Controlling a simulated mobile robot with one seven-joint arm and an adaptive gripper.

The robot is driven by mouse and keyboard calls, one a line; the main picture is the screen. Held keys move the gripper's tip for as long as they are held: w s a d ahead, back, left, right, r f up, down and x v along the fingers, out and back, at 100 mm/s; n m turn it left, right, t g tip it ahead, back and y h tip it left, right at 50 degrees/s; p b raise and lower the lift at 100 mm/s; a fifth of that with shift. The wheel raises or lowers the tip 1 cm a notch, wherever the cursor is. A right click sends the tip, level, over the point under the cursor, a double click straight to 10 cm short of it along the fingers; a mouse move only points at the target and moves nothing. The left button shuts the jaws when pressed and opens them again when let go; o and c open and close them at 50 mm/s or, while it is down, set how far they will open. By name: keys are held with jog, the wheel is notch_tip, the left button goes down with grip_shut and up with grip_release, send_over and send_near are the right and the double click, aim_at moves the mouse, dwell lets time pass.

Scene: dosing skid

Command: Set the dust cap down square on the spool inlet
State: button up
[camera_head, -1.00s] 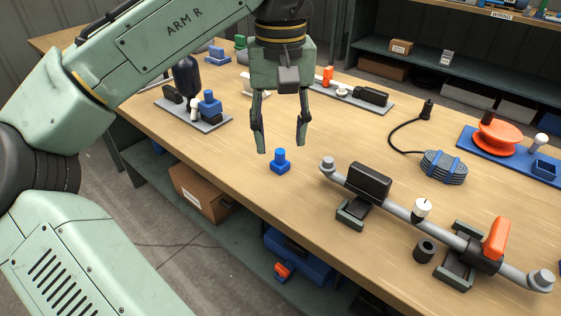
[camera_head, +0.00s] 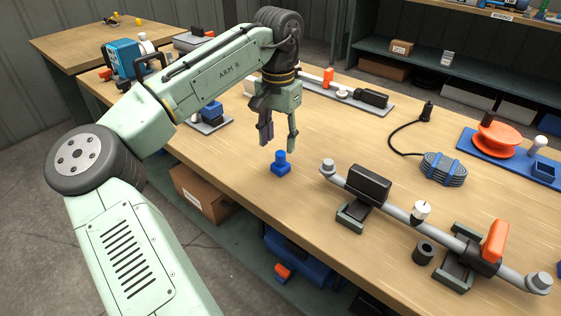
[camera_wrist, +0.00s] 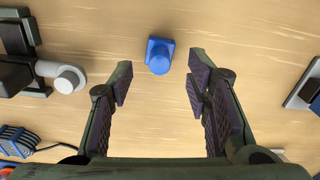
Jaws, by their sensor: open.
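The blue dust cap (camera_head: 281,164), a square base with a round knob on top, stands upright on the wooden bench. It also shows in the wrist view (camera_wrist: 159,57), just beyond the fingertips and roughly centred between them. My gripper (camera_head: 279,146) is open and empty, its fingers pointing down above and slightly behind the cap, not touching it; the wrist view shows both fingers apart (camera_wrist: 160,72). The grey pipe spool (camera_head: 395,212) lies to the right on dark supports. Its near-left flanged end, apparently the inlet (camera_head: 327,168), is bare; it shows left of the cap in the wrist view (camera_wrist: 70,80).
A coiled cable (camera_head: 443,168) lies behind. Bench around the cap is clear; its front edge is near.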

aim_at(280, 153)
jog(key=shift+w+d+f+p, duration=0.15)
jog(key=shift+f+p, duration=0.1)
jog(key=shift+f, duration=1.2)
jog(key=shift+w+d+f+p, duration=0.1)
jog(key=shift+f+p, duration=0.1)
jog(key=shift+f, duration=1.2)
jog(key=c, duration=1.1)
jog(key=shift+o, duration=0.2)
